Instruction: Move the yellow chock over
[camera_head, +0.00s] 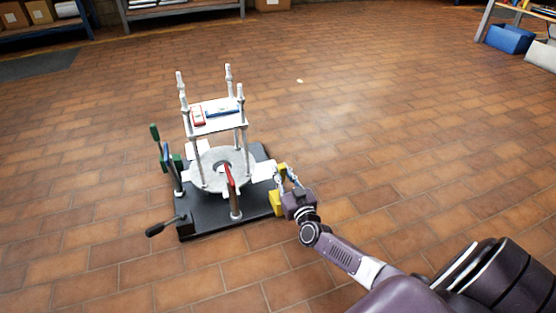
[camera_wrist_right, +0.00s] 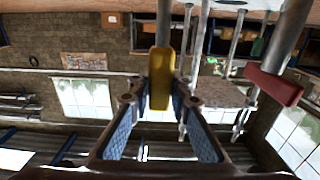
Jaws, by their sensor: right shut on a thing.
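The yellow chock (camera_head: 277,204) is at the right edge of the black base plate (camera_head: 208,223). A second yellow patch (camera_head: 281,169) shows just above it, and I cannot tell whether the two are joined. My right gripper (camera_head: 286,175) reaches in from the right at this spot and hides part of it. In the right wrist view, a long rounded yellow piece (camera_wrist_right: 161,78) sits between the blue-padded fingers of the right gripper (camera_wrist_right: 160,98), with a grey rod running up from it. The right gripper is shut on this yellow piece. My left gripper is not in view.
A white frame (camera_head: 217,115) with several posts stands over a grey disc (camera_head: 222,168) on the plate. A red handle (camera_head: 229,175), green handles (camera_head: 155,133) and a black lever (camera_head: 161,228) surround it.

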